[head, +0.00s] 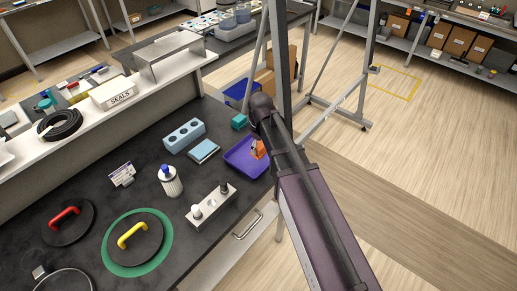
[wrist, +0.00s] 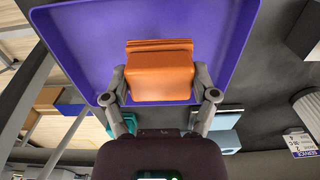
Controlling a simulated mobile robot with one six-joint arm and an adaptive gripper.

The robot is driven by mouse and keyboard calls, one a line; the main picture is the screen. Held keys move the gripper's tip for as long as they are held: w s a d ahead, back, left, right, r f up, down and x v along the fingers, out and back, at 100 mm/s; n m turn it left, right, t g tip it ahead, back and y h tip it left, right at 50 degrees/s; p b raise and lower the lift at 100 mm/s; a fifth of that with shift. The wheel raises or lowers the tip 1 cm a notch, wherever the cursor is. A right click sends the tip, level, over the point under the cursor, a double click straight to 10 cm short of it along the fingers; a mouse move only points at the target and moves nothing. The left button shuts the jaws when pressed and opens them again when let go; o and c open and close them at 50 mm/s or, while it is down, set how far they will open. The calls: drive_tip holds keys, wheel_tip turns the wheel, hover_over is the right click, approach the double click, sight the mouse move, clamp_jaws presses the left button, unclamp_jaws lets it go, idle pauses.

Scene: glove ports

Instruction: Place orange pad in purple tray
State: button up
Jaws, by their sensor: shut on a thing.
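The purple tray (head: 240,160) lies on the dark bench near its right edge. It also fills the upper part of the wrist view (wrist: 90,45). The orange pad (wrist: 160,72) is a block between the two fingers of my gripper (wrist: 160,90), one finger at each side of it. In the head view the orange pad (head: 258,149) shows over the right part of the tray, partly hidden by my arm. My gripper is shut on the pad. I cannot tell whether the pad touches the tray floor.
A light blue block with holes (head: 184,135), a blue pad (head: 204,151) and a teal block (head: 239,121) lie near the tray. A white bottle (head: 171,182) and a metal holder (head: 211,204) stand nearer the front. Lidded round ports (head: 136,242) are at lower left.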

sight(258, 148)
drive_tip(key=shift+w+a, duration=0.25)
drive_tip(key=shift+w, duration=0.45)
drive_tip(key=shift+w, duration=0.1)
drive_tip(key=shift+w+a+f, duration=0.1)
drive_tip(key=shift+w+a, duration=0.05)
drive_tip(key=shift+w, duration=0.1)
drive_tip(key=shift+w+a+f+b, duration=0.1)
drive_tip(key=shift+w+f+b, duration=0.2)
drive_tip(key=shift+f+b, duration=1.5)
drive_tip(key=shift+b, duration=0.1)
drive_tip(key=shift+f, duration=0.2)
drive_tip(key=o, duration=0.9)
drive_tip(key=shift+r, duration=0.1)
drive_tip(key=shift+c, duration=0.2)
drive_tip(key=shift+r, duration=0.1)
